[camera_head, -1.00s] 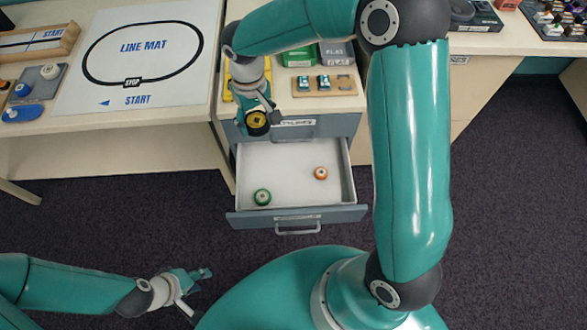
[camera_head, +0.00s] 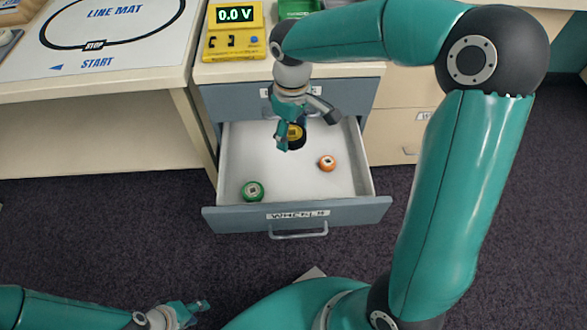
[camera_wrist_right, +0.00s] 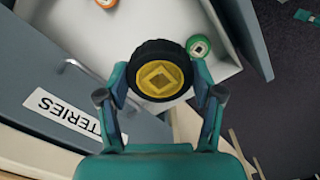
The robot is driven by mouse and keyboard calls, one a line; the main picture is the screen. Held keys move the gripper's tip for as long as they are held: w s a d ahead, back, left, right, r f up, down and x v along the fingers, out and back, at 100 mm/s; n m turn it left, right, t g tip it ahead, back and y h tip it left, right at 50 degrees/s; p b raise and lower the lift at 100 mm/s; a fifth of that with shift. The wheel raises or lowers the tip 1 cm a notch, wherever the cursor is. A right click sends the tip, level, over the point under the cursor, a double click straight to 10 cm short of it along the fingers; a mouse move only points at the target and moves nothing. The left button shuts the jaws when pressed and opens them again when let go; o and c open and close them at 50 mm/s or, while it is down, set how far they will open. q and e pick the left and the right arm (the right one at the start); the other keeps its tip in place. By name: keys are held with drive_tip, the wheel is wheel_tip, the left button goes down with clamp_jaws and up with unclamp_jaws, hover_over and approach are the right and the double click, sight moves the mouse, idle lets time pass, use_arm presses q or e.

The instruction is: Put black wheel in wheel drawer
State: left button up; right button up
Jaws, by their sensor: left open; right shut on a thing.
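The black wheel (camera_head: 296,143) has a yellow hub and is held over the open wheel drawer. My right gripper (camera_head: 303,133) is shut on it; the right wrist view shows the wheel (camera_wrist_right: 162,58) between both fingers. The wheel drawer (camera_head: 240,213) is pulled out, with a label on its front. An orange wheel (camera_head: 327,163) lies in it at the right, and a green wheel (camera_head: 253,191) lies near its front left. How high the black wheel is above the drawer floor is hard to tell. My left gripper (camera_head: 195,312) is open and empty, low at the bottom left.
A closed drawer (camera_head: 345,95) is above the wheel drawer; its label reads batteries (camera_wrist_right: 66,113) in the right wrist view. A yellow meter (camera_head: 236,45) stands on the top. A line mat (camera_head: 100,35) lies on the left table. The drawer's front middle is clear.

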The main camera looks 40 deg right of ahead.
sight(293, 183)
wheel_tip(293, 183, down, 20)
drive_tip(key=b, duration=0.6)
drive_tip(key=shift+r, duration=0.1)
drive_tip(key=shift+b, duration=0.35)
drive_tip(key=o, duration=0.9)
drive_tip(key=shift+r, duration=0.25)
wheel_tip(293, 183, up, 12)
drive_tip(key=p, duration=0.4)
drive_tip(key=shift+f, duration=0.2)
